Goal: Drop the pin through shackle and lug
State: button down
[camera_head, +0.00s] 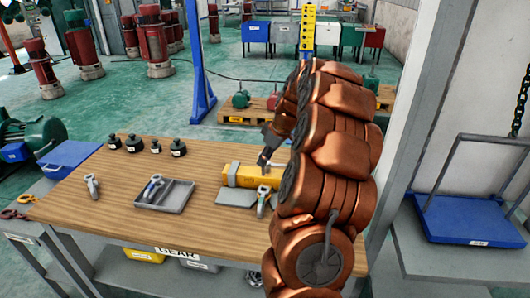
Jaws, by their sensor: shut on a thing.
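My gripper (264,160) is at the right of the workbench, just above a yellow block (240,182) with a grey band around its left part. It is shut on a thin light-grey piece, which looks like the pin (268,168); my arm and fingers hide much of it. A grey shackle (262,198) stands at the front of the block, partly beside my arm. I cannot make out the lug clearly, nor whether the pin touches or enters anything. Another shackle (92,186) stands on the bench at the left, and one with a blue part (153,187) lies in the grey tray.
The grey tray (178,197) sits mid-bench on the wooden worktop (120,215). Several black weights (155,147) line the back edge. Orange shackles (18,208) and a blue box (70,155) are at the left. A grey post (425,120) stands right of my arm.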

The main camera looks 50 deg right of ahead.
jog(key=shift+f+p, duration=0.45)
jog(key=shift+f, duration=1.7)
jog(key=shift+s+d+b, duration=0.1)
jog(key=shift+b, duration=0.6)
jog(key=shift+f+b, duration=2.7)
jog(key=shift+f, duration=0.35)
jog(key=c, duration=0.7)
grip_release()
jog(key=v, duration=1.2)
